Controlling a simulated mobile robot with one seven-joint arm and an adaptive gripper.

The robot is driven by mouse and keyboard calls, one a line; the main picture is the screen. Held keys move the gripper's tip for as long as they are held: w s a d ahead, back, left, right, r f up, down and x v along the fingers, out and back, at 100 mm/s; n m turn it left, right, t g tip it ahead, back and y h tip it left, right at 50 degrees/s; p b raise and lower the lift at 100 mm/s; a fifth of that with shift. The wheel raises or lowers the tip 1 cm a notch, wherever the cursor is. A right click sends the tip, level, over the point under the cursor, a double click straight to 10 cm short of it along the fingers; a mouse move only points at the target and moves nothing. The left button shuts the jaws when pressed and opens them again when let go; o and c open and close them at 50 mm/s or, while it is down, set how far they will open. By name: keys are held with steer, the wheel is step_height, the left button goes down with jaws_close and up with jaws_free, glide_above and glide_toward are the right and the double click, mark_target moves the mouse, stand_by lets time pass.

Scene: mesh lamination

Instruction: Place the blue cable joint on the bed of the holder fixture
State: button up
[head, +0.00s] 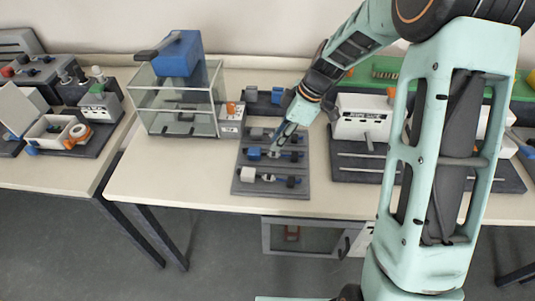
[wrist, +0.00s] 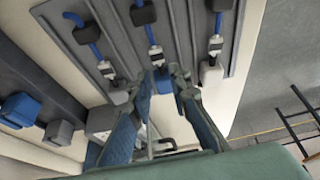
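A dark fixture board (head: 243,188) lies on the table and carries rows of small blocks, blue cables and pale connectors. A blue block (head: 253,153) sits at the left end of the middle row; I cannot tell whether it is the cable joint or part of the holder. My gripper (head: 275,150) is low over the middle row. In the wrist view, my gripper's (wrist: 171,74) two fingers are apart, and I see nothing held between them. The tips are near a pale connector on a blue cable (wrist: 148,31).
A white block (head: 248,174) sits on the board's front row. A glass box (head: 170,110) with a blue machine (head: 180,54) stands at left. A white unit (head: 362,117) on a dark base stands at right. Bare table shows in front of the board.

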mark_target(270, 153)
steer(key=shift+x, duration=2.7)
jaws_close()
